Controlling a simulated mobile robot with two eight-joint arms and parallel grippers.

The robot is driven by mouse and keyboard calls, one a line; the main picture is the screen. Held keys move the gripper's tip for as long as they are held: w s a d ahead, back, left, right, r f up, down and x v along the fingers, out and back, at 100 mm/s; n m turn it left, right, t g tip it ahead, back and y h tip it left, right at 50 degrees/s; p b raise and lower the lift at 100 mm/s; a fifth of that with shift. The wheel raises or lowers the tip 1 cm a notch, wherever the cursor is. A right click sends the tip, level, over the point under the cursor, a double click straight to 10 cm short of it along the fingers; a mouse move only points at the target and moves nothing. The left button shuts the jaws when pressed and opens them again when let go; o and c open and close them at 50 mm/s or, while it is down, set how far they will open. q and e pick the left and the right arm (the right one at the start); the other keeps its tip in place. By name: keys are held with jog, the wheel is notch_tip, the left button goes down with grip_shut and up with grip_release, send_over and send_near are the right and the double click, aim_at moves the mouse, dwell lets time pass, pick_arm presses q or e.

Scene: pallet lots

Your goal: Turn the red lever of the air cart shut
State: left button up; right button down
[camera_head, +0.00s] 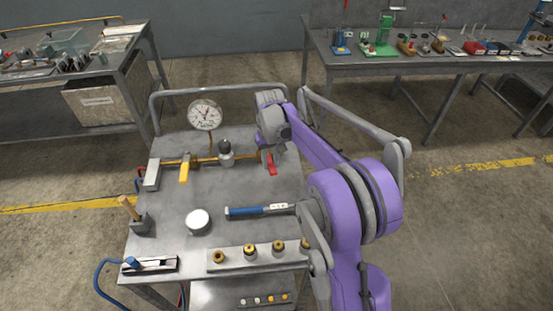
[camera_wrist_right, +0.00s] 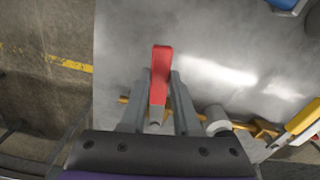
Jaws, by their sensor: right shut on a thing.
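The red lever (camera_head: 271,164) sits at the right end of a brass pipe (camera_head: 208,160) on the grey air cart (camera_head: 180,215). In the head view it points toward the front of the cart, roughly across the pipe. My right gripper (camera_head: 270,153) reaches down over it and partly hides its base. In the right wrist view the red lever (camera_wrist_right: 161,75) stands between the two fingers of my right gripper (camera_wrist_right: 160,95), which is shut on it. My left gripper is not in view.
A yellow lever (camera_head: 184,170), a round gauge (camera_head: 205,115) and a grey fitting (camera_head: 226,155) sit along the pipe. A blue-handled tool (camera_head: 258,211) and a white round lid (camera_head: 198,221) lie nearer the front. A rail (camera_head: 205,90) borders the back.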

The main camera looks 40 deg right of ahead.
jog(key=shift+w+a+m, duration=0.35)
jog(key=shift+a+m, duration=0.5)
jog(key=shift+m, duration=0.25)
jog(key=c, duration=0.6)
grip_release()
jog(key=shift+c, duration=0.2)
notch_tip(320, 180, up, 11)
jog(key=shift+p, duration=0.3)
jog(key=shift+a, duration=0.1)
